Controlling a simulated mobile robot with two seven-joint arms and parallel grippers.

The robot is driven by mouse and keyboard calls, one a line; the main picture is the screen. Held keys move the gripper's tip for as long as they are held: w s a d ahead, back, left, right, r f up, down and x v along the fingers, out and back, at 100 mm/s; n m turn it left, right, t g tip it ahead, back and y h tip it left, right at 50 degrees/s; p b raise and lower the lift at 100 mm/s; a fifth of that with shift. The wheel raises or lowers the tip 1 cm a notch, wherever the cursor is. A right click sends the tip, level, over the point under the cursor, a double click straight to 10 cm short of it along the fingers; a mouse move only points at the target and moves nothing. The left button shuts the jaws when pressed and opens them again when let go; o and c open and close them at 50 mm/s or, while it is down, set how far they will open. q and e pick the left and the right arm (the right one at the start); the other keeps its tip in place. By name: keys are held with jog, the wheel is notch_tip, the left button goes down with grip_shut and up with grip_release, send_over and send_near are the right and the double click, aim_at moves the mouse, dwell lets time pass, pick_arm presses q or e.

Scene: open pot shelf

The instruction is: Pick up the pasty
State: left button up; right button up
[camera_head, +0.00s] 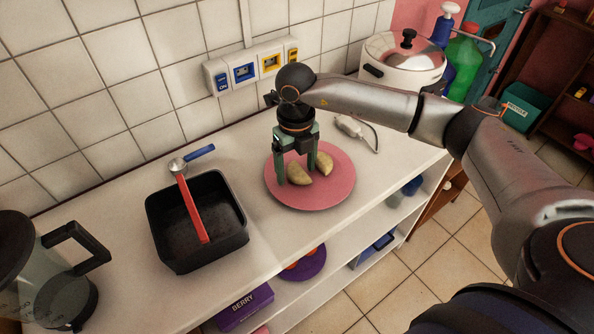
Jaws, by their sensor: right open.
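Two pale, half-moon pasties lie on a pink plate (335,190) on the white counter. One pasty (299,174) is at the left, between the fingers of my right gripper (297,172). The other pasty (324,163) lies just to its right, close to the right finger. My right gripper points down over the plate with its green fingers apart. Its left fingertip reaches down close to the plate; I cannot tell if it touches. My left gripper is not in view.
A black square pan (220,195) with a red-handled utensil (190,205) stands left of the plate. A white pot (405,65) stands behind at the right. A kettle (60,275) is at the front left. Open shelves below hold a purple box (243,306).

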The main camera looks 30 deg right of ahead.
jog(key=shift+f, duration=0.1)
jog(key=shift+c, duration=0.2)
grip_shut()
dwell(0.5)
